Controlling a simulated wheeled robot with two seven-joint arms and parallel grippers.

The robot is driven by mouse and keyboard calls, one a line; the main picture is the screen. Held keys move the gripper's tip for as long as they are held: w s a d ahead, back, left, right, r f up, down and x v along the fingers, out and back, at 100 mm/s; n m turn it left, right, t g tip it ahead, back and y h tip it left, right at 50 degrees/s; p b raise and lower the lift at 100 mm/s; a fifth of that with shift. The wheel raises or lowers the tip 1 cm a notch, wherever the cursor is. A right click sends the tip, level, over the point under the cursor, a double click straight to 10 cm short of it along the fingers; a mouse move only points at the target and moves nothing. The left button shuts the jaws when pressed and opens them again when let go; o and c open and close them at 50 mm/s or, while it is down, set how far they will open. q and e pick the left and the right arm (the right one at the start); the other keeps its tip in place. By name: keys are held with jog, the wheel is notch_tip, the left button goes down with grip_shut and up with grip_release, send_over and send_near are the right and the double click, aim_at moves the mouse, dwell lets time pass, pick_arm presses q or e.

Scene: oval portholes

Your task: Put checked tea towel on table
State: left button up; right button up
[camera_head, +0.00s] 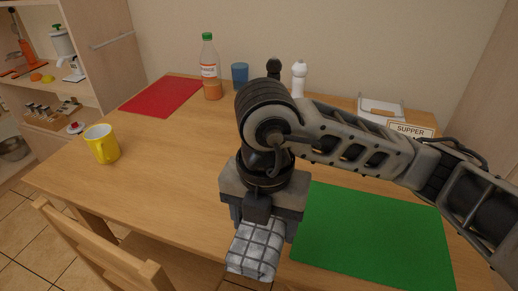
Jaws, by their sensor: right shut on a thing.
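The checked tea towel (254,252) is a folded grey-white cloth with dark grid lines. My right gripper (258,222) is shut on it and points down, with the towel hanging below the jaws. The towel appears at the table's front edge, left of the green mat; whether it touches the table cannot be told. The wooden table (160,185) spans the middle of the view. My right arm comes in from the right and hides part of the table. My left gripper is not in view.
A yellow mug (102,144) stands at the left. A red mat (162,96), bottle (210,68), blue cup (240,75) and white shaker (299,79) are at the back. A green mat (375,240) lies right. A chair (95,250) stands in front. The left-middle tabletop is clear.

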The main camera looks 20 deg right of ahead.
jog(key=w+d+f, duration=0.2)
jog(key=w+f, duration=0.1)
jog(key=w, duration=0.1)
jog(key=w+d+f, duration=0.2)
jog(key=w+f, duration=0.1)
jog(key=w+d+f, duration=0.1)
jog(key=w+f, duration=0.2)
jog(key=w, duration=0.1)
jog(key=shift+w+d, duration=0.35)
jog(key=shift+d, duration=0.05)
jog(key=shift+w+d+f, duration=0.15)
jog(key=shift+w+f, duration=0.1)
jog(key=shift+f, duration=0.1)
notch_tip(320, 180, down, 3)
jog(key=shift+w+f, duration=0.15)
jog(key=shift+f, duration=0.15)
jog(key=o, duration=0.9)
